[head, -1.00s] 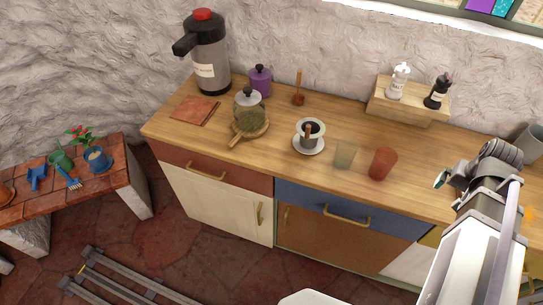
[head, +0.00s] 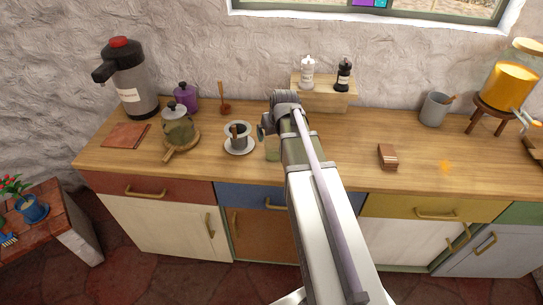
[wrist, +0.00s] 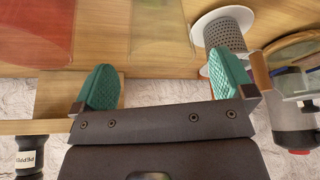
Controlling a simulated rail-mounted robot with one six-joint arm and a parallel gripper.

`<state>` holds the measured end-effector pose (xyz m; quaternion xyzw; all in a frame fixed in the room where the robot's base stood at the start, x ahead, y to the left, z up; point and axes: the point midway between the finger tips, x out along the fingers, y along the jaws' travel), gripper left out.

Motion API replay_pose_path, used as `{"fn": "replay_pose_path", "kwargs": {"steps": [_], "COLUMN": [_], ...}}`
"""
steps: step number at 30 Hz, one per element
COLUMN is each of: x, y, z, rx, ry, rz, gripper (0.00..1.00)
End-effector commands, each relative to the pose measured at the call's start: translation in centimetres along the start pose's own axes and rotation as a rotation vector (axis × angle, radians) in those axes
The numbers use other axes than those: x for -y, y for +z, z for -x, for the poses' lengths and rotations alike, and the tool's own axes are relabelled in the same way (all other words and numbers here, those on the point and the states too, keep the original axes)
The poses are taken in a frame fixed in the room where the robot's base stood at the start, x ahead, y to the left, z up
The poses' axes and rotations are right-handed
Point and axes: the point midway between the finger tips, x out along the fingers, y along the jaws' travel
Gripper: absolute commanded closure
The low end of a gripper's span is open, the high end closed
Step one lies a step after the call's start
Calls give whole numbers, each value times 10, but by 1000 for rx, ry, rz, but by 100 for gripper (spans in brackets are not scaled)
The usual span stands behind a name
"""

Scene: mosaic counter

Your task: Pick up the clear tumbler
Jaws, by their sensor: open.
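The clear tumbler (head: 272,150) stands on the wooden counter (head: 340,165), right of the white saucer, partly hidden by my arm in the head view. In the wrist view the clear tumbler (wrist: 158,25) shows as a faint see-through shape at the top centre, beyond the gap between my fingertips. My gripper (wrist: 163,78) is open and empty, its two green pads apart. In the head view its jaws are mostly hidden by the arm. A translucent red tumbler (wrist: 35,30) is at the top left of the wrist view; the arm hides it in the head view.
A dark cup (head: 238,132) on a white saucer (head: 240,151) stands close left of the clear tumbler. A wooden riser (head: 322,97) with two mills is behind.

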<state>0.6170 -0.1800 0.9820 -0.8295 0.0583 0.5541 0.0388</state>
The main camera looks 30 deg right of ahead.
Motion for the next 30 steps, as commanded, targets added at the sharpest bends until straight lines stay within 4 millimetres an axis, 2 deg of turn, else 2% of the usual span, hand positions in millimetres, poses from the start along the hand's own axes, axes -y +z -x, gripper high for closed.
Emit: {"fn": "replay_pose_path", "kwargs": {"steps": [1,5,12,20,30], "x": [0,0,0,0,0], "y": [1,0,1,-1,-1], "z": [-8,-9,-56,-55,-55], "rx": [0,0,1,1,1], "ry": [0,0,0,0,0], "rz": [0,0,0,-1,-1], "gripper": [0,0,0,0,33]}}
